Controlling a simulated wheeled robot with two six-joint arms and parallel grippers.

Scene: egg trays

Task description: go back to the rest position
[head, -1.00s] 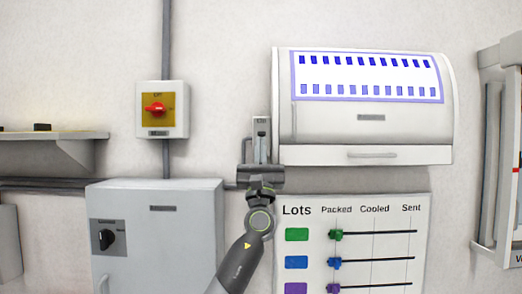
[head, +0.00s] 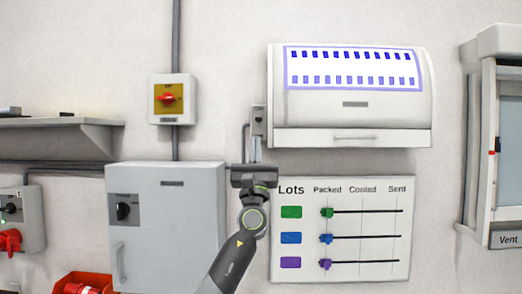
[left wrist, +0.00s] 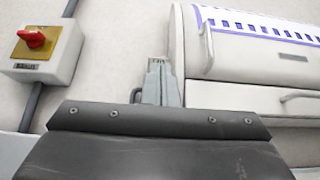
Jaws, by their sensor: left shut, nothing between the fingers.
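My left gripper (head: 253,150) points up in front of the wall, in the middle of the head view. Its arm comes up from the bottom edge. Its fingers are together with nothing between them. In the left wrist view the shut fingers (left wrist: 161,84) stand above the dark gripper body. A small grey labelled box (head: 258,121) on the wall is just above the fingertips, partly hidden by them in the wrist view. I cannot tell whether they touch. My right gripper is not in view.
A white cabinet with a curved lid (head: 350,105) hangs right of the gripper, above the lots board (head: 385,225). A red rotary switch (head: 172,98) and a grey cabinet (head: 165,220) are left. A shelf (head: 60,135) and red bin (head: 95,280) are further left; a vent cabinet (head: 508,150) is right.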

